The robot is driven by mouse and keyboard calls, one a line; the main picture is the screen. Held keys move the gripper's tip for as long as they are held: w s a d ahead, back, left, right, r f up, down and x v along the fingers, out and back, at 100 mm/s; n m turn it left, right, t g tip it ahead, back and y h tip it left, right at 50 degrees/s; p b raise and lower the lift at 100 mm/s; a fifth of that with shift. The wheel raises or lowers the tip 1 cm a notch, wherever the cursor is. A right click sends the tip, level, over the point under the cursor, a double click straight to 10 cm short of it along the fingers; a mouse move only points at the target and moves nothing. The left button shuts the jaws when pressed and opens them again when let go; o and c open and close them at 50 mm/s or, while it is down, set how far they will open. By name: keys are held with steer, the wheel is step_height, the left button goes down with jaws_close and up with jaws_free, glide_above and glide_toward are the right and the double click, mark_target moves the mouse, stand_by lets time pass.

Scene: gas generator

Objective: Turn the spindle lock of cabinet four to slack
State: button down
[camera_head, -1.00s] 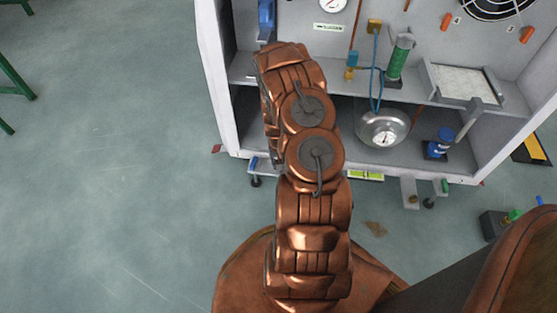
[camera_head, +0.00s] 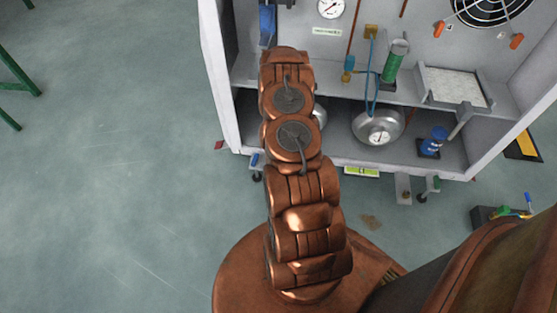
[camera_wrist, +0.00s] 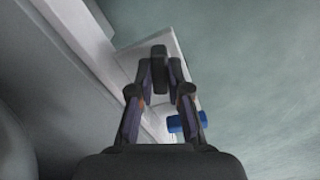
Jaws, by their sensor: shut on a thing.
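A light grey cabinet (camera_head: 212,75) stands at the top of the head view. My copper arm reaches toward the cabinet's left part and hides my gripper in the head view. In the wrist view my gripper (camera_wrist: 159,82) is closed on a dark upright piece (camera_wrist: 159,64) by a pale bracket. I cannot tell whether this piece is the spindle lock. A blue cylinder (camera_wrist: 186,122) shows partly behind the right finger.
Inside the cabinet are a round silver vessel (camera_head: 379,124), a green cylinder (camera_head: 395,62) and a blue bottle (camera_head: 433,142). A dark box (camera_head: 487,216) stands on the floor at right. Open floor lies to the left, with a green frame (camera_head: 20,75) at the far left.

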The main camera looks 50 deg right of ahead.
steer(key=n+b, duration=0.2)
steer(key=shift+w+f+n, duration=0.1)
steer(key=shift+w+n, duration=0.05)
steer(key=shift+n, duration=0.25)
steer(key=shift+n+b, duration=0.35)
steer(key=shift+n, duration=0.35)
steer(key=c, duration=1.1)
jaws_free()
steer(key=shift+r, duration=0.2)
steer(key=shift+r, duration=5.95)
